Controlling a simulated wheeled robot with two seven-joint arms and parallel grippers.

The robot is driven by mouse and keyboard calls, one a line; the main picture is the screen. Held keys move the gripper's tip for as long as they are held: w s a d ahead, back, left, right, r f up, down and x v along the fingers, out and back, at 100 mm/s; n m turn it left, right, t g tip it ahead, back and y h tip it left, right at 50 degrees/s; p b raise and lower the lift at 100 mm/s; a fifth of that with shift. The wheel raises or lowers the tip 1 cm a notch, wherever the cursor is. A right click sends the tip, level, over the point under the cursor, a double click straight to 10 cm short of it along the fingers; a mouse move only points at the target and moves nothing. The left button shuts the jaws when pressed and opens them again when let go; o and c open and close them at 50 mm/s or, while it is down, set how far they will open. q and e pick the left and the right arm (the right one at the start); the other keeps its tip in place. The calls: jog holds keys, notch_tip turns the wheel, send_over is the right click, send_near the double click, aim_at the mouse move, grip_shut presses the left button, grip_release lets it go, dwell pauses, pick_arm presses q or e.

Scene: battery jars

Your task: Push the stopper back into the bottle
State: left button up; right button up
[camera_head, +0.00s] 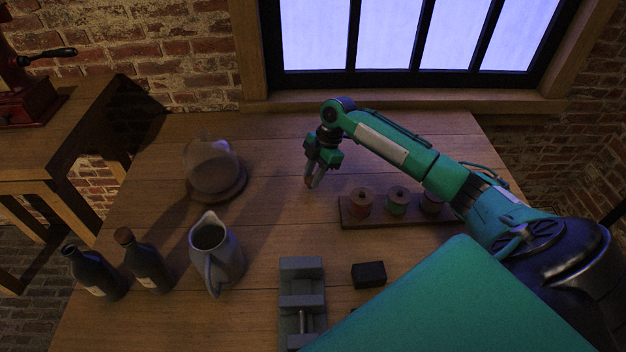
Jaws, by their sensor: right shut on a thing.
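Two dark bottles with pale labels stand at the left front of the table. The outer bottle (97,276) shows an open mouth with no stopper in it. The inner bottle (149,268) has a brown cork in its neck. My right gripper (314,182) is over the middle of the table, far to the right of the bottles and pointing down. It is shut on a small reddish-brown thing, seemingly the stopper (308,181), mostly hidden by the fingers. My left gripper is not in view.
A grey jug (226,262) stands right of the bottles. A glass dome (213,165) on a round base stands behind it. A wooden rack (385,217) with several spools lies under my right arm. A grey vise (301,300) and a black block (369,274) are in front.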

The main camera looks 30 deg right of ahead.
notch_tip(320, 180, up, 18)
jog(key=shift+f, duration=0.15)
dwell(0.5)
